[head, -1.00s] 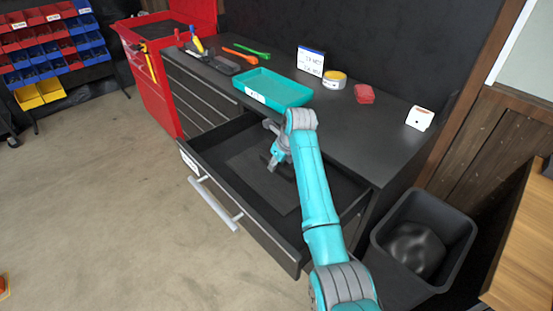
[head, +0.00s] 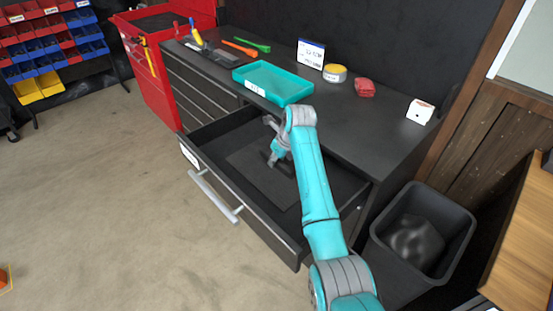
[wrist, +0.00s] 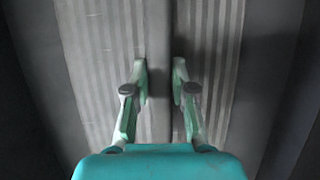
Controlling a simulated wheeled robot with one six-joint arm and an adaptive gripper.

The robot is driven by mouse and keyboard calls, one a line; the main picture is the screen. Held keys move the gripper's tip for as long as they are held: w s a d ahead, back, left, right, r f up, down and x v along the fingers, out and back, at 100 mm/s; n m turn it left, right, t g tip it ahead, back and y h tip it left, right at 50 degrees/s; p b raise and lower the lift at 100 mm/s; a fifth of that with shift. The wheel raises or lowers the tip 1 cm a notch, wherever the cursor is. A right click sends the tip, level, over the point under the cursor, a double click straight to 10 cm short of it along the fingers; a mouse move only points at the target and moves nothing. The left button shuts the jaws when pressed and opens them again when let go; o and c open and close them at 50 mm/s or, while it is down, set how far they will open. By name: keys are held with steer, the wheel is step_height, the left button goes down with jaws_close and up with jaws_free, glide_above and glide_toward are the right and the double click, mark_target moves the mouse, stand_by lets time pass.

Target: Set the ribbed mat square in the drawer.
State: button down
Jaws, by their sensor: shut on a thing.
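The ribbed mat (head: 284,188) is a dark grey sheet inside the open black drawer (head: 262,228). In the wrist view the mat (wrist: 98,60) shows pale lengthwise ribs, with a dark raised bar (wrist: 159,108) along its middle. My gripper (head: 274,160) reaches down into the drawer over the mat. In the wrist view my gripper (wrist: 159,78) has one finger on each side of the bar and is shut on it. The mat's sides look roughly in line with the drawer walls, with a dark gap on each side. Whether it lies flat on the drawer floor is hard to tell.
A teal tray (head: 272,82), a yellow tin (head: 335,74), a red item (head: 365,88) and a white box (head: 419,111) stand on the worktop above the drawer. A black bin (head: 453,225) stands to the right.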

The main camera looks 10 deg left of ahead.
steer(key=c, duration=0.9)
jaws_free()
steer(key=v, duration=1.2)
